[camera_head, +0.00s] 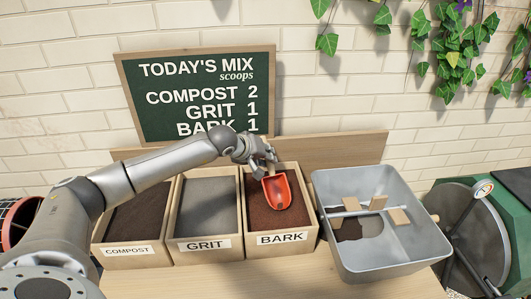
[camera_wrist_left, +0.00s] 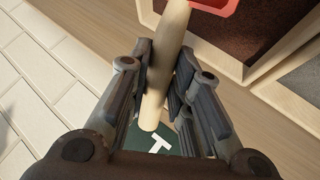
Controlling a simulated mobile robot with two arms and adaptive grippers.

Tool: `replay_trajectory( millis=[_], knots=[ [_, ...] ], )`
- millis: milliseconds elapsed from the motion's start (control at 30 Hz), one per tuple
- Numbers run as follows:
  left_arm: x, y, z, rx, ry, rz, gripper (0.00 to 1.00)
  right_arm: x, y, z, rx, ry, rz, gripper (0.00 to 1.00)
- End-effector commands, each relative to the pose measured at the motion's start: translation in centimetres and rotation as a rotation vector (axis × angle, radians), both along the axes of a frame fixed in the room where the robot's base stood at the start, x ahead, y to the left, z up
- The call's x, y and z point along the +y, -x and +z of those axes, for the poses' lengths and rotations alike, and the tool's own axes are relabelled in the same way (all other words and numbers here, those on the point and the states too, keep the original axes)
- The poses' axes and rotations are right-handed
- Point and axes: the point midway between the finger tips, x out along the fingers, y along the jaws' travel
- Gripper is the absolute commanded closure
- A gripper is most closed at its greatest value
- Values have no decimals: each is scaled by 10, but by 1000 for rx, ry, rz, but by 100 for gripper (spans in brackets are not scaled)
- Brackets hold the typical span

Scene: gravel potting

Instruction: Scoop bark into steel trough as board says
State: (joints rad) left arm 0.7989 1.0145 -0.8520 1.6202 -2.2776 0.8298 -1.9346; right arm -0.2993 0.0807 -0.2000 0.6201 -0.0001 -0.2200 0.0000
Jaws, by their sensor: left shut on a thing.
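A red scoop (camera_head: 277,191) with a wooden handle (camera_wrist_left: 165,70) is in my left gripper (camera_head: 262,160). The left gripper (camera_wrist_left: 160,85) is shut on the handle, and the scoop's bowl is over the bark bin (camera_head: 282,239); I cannot tell if it touches the bark (camera_head: 262,215). The bowl looks empty. The steel trough (camera_head: 390,262) stands right of the bark bin, with dark and pale material on its floor. The board (camera_head: 190,95) reads compost 2, grit 1, bark 1, its last line partly covered by my arm. My right gripper is not in view.
The grit bin (camera_head: 208,244) and compost bin (camera_head: 125,250) stand left of the bark bin. A bar with wooden pieces (camera_head: 398,216) lies across the trough. A green drum with a gauge (camera_head: 470,235) is at the right. Ivy (camera_head: 455,50) hangs above.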

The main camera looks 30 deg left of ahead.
Motion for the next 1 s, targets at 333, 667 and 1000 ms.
replay_trajectory(
  millis=[333, 667, 1000],
  knots=[
    [-1, 1, -34, -1, 1, -1, 100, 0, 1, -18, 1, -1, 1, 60],
    [-20, 17, -42, 95, 112, -1, 100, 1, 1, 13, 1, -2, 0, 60],
    [-24, 20, -48, 218, 256, 3, 100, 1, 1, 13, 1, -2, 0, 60]
  ],
)
